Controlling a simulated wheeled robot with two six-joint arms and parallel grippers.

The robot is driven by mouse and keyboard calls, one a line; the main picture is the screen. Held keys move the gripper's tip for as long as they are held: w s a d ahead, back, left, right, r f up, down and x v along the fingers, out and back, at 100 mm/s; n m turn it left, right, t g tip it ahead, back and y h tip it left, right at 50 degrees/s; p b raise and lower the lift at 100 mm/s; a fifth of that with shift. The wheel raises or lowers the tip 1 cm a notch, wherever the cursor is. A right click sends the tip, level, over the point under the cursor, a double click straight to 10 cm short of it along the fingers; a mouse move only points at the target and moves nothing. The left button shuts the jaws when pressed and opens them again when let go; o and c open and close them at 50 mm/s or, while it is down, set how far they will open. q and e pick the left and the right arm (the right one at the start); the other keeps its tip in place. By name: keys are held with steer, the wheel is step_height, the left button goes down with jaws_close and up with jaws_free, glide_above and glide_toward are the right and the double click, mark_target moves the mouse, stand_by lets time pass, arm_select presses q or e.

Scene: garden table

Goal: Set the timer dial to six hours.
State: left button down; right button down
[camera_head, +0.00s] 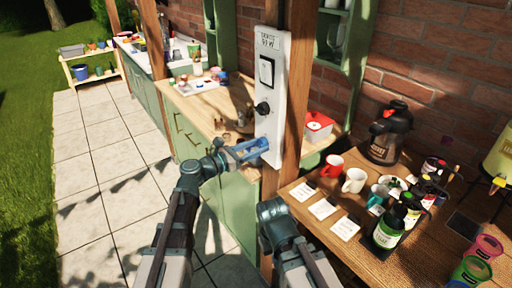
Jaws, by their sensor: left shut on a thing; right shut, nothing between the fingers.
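A white control panel (271,45) is fixed upright to a wooden post. It carries a black rocker switch (266,72) and, below that, a black knob (263,108). My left gripper (258,147) reaches in from the left, with its blue fingers at the panel's lower end below the black knob. It is shut on what seems to be the timer dial, which the fingers hide; its markings and setting cannot be read. My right gripper (271,209) is lower, in front of the post's foot, shut and empty, apart from the panel.
A wooden table (445,230) at right holds white cards, mugs, a dark coffee flask (387,132), several bottles and colored cups. Behind the panel is a green cabinet counter (190,112) with a red box (318,126). Paved floor at left is clear.

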arm_select(q)
steer(key=m, duration=1.8)
steer(key=shift+w+a+r, duration=0.1)
steer(key=m, duration=1.3)
steer(key=shift+m, duration=2.3)
steer(key=shift+s, duration=0.2)
